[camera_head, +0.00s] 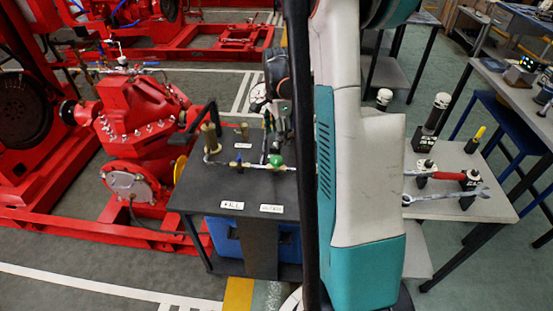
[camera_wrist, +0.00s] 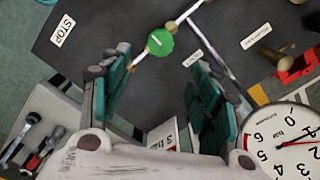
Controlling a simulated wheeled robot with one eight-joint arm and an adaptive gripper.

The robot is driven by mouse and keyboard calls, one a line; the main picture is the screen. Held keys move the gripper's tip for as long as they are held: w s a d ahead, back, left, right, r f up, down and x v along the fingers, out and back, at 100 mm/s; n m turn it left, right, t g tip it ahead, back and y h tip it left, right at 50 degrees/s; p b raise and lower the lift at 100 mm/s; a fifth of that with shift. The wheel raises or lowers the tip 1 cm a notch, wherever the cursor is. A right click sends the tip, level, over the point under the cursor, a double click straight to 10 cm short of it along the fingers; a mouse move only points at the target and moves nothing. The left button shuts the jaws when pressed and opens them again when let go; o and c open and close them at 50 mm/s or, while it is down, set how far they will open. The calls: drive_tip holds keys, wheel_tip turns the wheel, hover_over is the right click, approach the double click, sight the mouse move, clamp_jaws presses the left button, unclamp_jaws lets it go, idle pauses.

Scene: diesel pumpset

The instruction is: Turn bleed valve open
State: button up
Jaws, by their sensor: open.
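A round green valve handle (camera_head: 275,160) sits on a thin pipe on the dark bench top (camera_head: 195,190). It also shows in the wrist view (camera_wrist: 160,42), beyond my fingertips and near the top middle. I take it as the bleed valve; the small label (camera_wrist: 193,57) beside it is too small to read surely. My gripper (camera_wrist: 162,85) is open and empty, with its two green-lined fingers on either side of the view's middle. The handle is apart from both fingers. In the head view my arm hides part of the bench's right side.
Brass fittings (camera_head: 210,138) stand on the bench near the pipe. A pressure gauge (camera_wrist: 290,150) is close at the lower right of the wrist view. A STOP label (camera_wrist: 63,31) lies at its upper left. A side table (camera_head: 480,205) with a wrench and tools stands right.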

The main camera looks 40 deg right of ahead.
sight(277, 159)
wheel_tip(277, 159, down, 11)
drive_tip(key=b, duration=0.3)
drive_tip(key=c, duration=1.1)
